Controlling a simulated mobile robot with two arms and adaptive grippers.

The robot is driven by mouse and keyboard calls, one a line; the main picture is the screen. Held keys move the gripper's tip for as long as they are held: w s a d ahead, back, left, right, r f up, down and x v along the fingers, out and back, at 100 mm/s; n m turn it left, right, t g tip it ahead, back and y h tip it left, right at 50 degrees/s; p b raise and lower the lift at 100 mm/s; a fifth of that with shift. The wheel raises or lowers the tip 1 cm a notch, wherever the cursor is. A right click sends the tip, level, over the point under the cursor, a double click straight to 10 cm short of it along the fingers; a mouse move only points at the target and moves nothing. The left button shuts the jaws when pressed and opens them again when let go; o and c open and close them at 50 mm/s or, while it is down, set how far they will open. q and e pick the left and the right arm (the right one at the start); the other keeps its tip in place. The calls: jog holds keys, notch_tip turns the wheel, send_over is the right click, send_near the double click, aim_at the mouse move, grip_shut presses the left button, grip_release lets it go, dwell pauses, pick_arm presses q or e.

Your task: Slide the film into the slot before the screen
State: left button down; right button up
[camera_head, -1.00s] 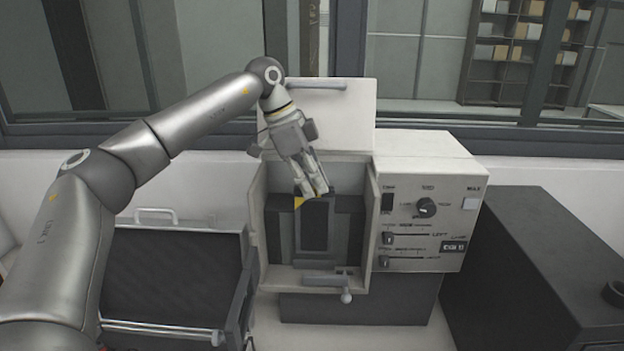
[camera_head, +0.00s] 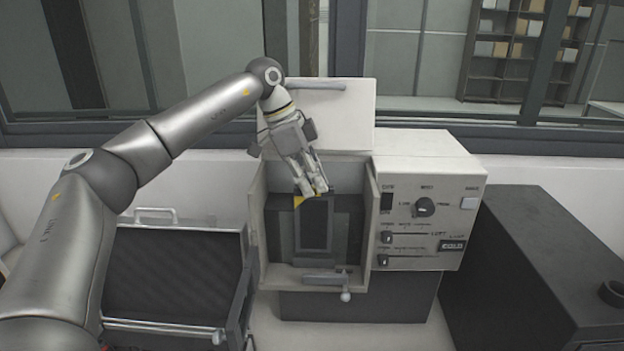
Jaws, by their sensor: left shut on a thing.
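The film (camera_head: 314,224) is a dark upright rectangle with a yellow mark at its top left corner. It stands inside the open front bay of the press (camera_head: 420,156), in front of the darker screen area (camera_head: 350,228). My left gripper (camera_head: 312,190) is shut on the film's top edge, with its fingers pointing down into the bay. I cannot tell how deep the film's lower edge sits in the slot; the slot itself is not clearly visible. My right gripper is not in view.
The press's control panel (camera_head: 425,222) has a knob and sliders. A small lever (camera_head: 345,296) sticks out below the bay.

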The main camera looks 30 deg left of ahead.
pick_arm(q)
jog(key=shift+f, duration=0.1)
jog(key=shift+f+b, duration=0.7)
jog(key=shift+f, duration=0.3)
jog(key=shift+f+b, duration=0.5)
jog(key=shift+f, duration=0.4)
jog(key=c, duration=1.4)
grip_release()
jog(key=shift+o, duration=0.2)
jog(key=shift+r, duration=0.1)
jog(key=v, duration=1.1)
jog(key=shift+a+r, duration=0.2)
jog(key=shift+r, duration=0.15)
